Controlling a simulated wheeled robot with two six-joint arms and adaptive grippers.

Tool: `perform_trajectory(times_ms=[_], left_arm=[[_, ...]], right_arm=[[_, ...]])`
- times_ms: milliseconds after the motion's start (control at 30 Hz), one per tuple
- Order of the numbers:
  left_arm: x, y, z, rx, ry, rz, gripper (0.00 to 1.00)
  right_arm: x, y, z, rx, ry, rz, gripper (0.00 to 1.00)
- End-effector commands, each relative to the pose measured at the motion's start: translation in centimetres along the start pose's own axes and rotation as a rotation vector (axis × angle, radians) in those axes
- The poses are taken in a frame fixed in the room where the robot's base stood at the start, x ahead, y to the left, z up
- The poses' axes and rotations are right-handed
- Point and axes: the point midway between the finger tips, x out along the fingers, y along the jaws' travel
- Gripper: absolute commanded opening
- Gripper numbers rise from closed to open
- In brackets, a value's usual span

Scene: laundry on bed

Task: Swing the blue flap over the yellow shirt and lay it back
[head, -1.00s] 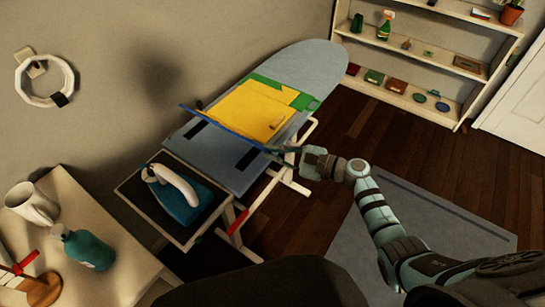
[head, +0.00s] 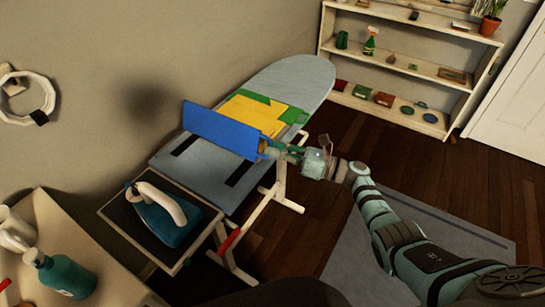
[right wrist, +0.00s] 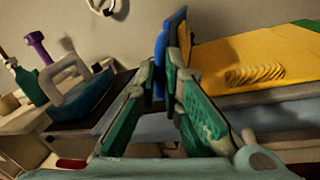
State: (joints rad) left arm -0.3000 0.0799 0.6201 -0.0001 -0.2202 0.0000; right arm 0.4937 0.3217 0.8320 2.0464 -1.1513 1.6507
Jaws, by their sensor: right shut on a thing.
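The blue flap (head: 222,130) stands raised on edge across the near end of the yellow shirt (head: 250,110), its broad blue face showing and hiding part of the shirt. A green layer (head: 293,115) shows around the shirt on the grey-blue ironing board (head: 298,78). My right gripper (head: 268,149) is shut on the flap's right end. The right wrist view shows the flap (right wrist: 161,55) edge-on between the green fingers (right wrist: 168,82), with the yellow shirt (right wrist: 235,52) to its right. A ribbed yellow piece (right wrist: 255,75) lies on the shirt there. My left gripper is not in view.
A blue iron (head: 170,218) rests on the dark stand at the board's near end. A side table (head: 75,225) holds a teal bottle (head: 62,274) and a white mug (head: 15,228). The wall is close to the board's left side. A shelf (head: 390,100) stands at the back.

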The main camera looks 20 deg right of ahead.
Motion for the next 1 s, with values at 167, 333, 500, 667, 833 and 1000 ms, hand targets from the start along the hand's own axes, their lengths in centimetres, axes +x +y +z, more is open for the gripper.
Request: perform_trajectory(times_ms=[167,333,500,667,833,1000], left_arm=[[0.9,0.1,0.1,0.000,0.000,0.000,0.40],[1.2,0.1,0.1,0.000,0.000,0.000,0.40],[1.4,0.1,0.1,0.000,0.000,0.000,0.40],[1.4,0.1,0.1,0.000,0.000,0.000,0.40],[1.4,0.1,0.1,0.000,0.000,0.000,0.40],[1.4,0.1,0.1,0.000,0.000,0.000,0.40]], right_arm=[[-0.1,-0.7,0.1,0.107,-0.028,0.001,0.00],[-0.2,-1.1,0.1,0.177,-0.044,0.001,0.00],[-0.3,-1.3,0.2,0.212,-0.050,0.000,0.00],[-0.3,-1.4,0.2,0.222,-0.052,0.000,0.00],[-0.3,-1.4,0.2,0.222,-0.052,0.000,0.00],[-0.3,-1.4,0.2,0.222,-0.052,0.000,0.17]])
